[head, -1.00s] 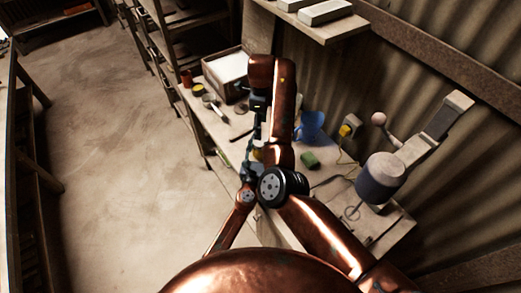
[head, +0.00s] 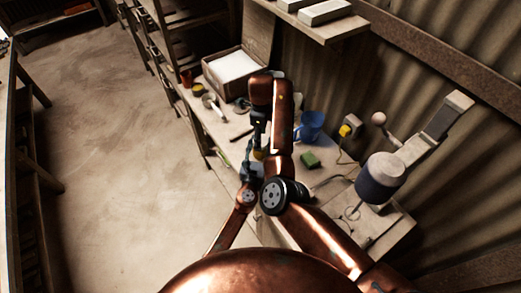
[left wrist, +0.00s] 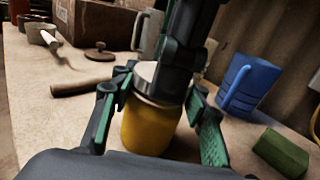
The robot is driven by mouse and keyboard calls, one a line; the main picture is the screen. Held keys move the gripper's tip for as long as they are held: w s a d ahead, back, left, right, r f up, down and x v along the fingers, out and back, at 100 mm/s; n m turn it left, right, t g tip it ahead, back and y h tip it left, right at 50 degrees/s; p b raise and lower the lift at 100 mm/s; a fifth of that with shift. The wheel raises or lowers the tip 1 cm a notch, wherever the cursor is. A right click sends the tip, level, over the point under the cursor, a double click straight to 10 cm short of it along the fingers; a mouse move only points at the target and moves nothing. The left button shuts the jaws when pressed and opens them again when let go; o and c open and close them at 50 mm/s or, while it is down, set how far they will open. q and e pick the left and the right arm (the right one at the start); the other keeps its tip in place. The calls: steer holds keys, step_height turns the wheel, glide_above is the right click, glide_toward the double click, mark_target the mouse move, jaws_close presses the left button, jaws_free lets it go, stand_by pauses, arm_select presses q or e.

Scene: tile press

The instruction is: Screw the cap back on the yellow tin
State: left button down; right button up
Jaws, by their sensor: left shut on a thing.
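The yellow tin (left wrist: 152,130) stands upright on the bench in the left wrist view, and a sliver of it shows in the head view (head: 258,155). My left gripper (left wrist: 158,125) is shut around its sides, one finger on each side. The silver cap (left wrist: 147,72) sits at the top of the tin; whether its thread is engaged cannot be seen. My right gripper (left wrist: 178,85) comes down from above, in front of the cap and covering its right part. Its other finger is hidden, so its grip on the cap is unclear.
A blue mug (left wrist: 243,85) and green sponge (left wrist: 281,152) stand right of the tin. A wooden-handled tool (left wrist: 82,86) and brown lid (left wrist: 99,53) lie to the left. A box (head: 213,82) stands at the back, and a grey-topped device (head: 382,178) at the right.

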steer(key=shift+f, duration=0.35)
steer(key=c, duration=1.2)
steer(key=m, duration=0.3)
steer(key=o, duration=1.3)
steer(key=shift+c, duration=0.2)
